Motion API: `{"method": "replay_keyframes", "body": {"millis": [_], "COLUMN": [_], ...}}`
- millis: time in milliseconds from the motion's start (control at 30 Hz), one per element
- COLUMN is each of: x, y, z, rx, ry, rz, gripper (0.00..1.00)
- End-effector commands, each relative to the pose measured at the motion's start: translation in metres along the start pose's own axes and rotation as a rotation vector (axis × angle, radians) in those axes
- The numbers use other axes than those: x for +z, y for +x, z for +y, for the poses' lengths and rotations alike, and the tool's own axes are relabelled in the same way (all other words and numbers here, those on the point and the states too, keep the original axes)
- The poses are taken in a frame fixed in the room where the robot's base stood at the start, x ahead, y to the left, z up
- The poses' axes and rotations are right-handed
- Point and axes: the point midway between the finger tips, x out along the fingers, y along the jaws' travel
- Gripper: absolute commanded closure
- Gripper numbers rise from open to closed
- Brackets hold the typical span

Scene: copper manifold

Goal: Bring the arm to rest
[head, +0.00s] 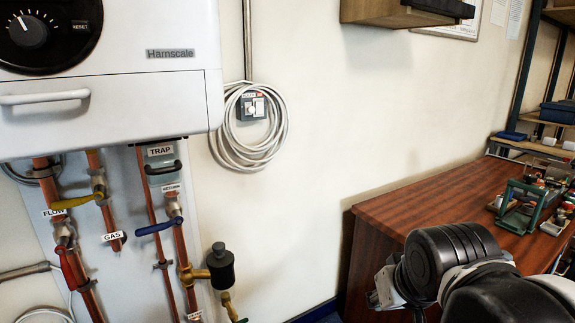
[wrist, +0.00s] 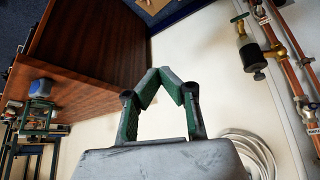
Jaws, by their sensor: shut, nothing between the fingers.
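My gripper (wrist: 160,78) is in the middle of the wrist view. Its two green-padded fingers lean together and their tips meet, with nothing between them. Pale wall shows behind and around the fingers. In the head view, dark rounded links of my arm stand at the lower right, in front of the wooden workbench (head: 400,203). The fingers cannot be made out in the head view.
The white boiler (head: 150,85) hangs at the left above copper pipes with coloured valve handles (head: 70,203). A coiled cable (head: 250,158) hangs beside it. A green tool carrier (head: 522,207) stands on the bench. A wall shelf (head: 385,12) is above.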

Motion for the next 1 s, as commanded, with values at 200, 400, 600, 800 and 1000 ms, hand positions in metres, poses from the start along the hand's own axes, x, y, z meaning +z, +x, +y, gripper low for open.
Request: {"method": "replay_keyframes", "body": {"millis": [200, 400, 600, 800, 1000], "x": [0.036, 0.061, 0.039, 0.019, -0.005], "y": [-0.01, -0.013, -0.043, -0.075, -0.114], "z": [0.017, 0.027, 0.026, 0.027, 0.028], "rx": [0.01, 0.019, 0.017, 0.017, 0.017], "ry": [0.039, 0.067, 0.064, 0.063, 0.063], "rz": [0.032, 0.056, 0.056, 0.055, 0.055], "gripper": [1.0, 1.0, 1.0, 1.0, 1.0]}}
